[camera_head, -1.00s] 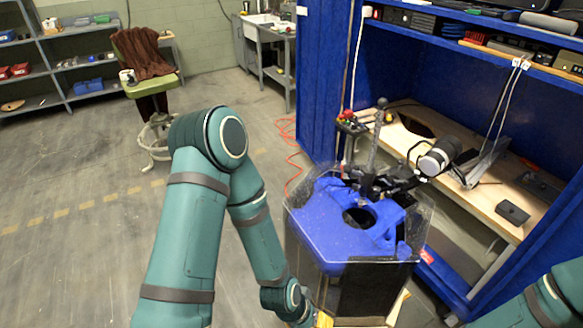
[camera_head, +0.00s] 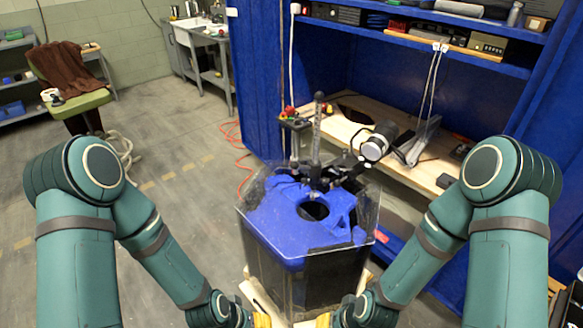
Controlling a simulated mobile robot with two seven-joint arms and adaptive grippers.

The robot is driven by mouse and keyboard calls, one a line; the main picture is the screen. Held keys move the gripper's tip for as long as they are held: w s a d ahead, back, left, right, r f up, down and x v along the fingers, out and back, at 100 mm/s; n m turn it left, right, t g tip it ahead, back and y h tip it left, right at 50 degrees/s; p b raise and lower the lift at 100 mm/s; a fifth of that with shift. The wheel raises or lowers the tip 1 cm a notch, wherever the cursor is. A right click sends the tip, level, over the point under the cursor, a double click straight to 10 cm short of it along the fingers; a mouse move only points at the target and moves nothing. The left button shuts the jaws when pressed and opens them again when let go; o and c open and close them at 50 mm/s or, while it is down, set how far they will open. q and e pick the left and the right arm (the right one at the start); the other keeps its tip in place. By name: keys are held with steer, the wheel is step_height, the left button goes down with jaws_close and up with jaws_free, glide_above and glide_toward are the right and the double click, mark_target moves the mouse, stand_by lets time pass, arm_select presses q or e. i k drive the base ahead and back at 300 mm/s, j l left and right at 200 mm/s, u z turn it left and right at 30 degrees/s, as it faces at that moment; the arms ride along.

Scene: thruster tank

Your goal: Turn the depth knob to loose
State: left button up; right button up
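The thruster tank (camera_head: 300,238) is a clear-walled box with a blue top that has a round dark hole. A thruster motor with a clear upright shaft (camera_head: 316,135) is mounted at the tank's back edge. Its black-and-silver head (camera_head: 377,141) leans to the right. Small dark clamp parts sit around the shaft's foot; I cannot tell which of them is the depth knob.
A blue workbench (camera_head: 262,85) with a wooden top (camera_head: 418,175) stands behind and right of the tank. A red cable (camera_head: 240,160) lies on the floor. A green chair (camera_head: 85,103) stands far left, with open floor between.

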mark_target(305, 181)
steer(key=i+j+z, duration=0.65)
steer(key=j+z, duration=0.25)
steer(key=l, duration=0.1)
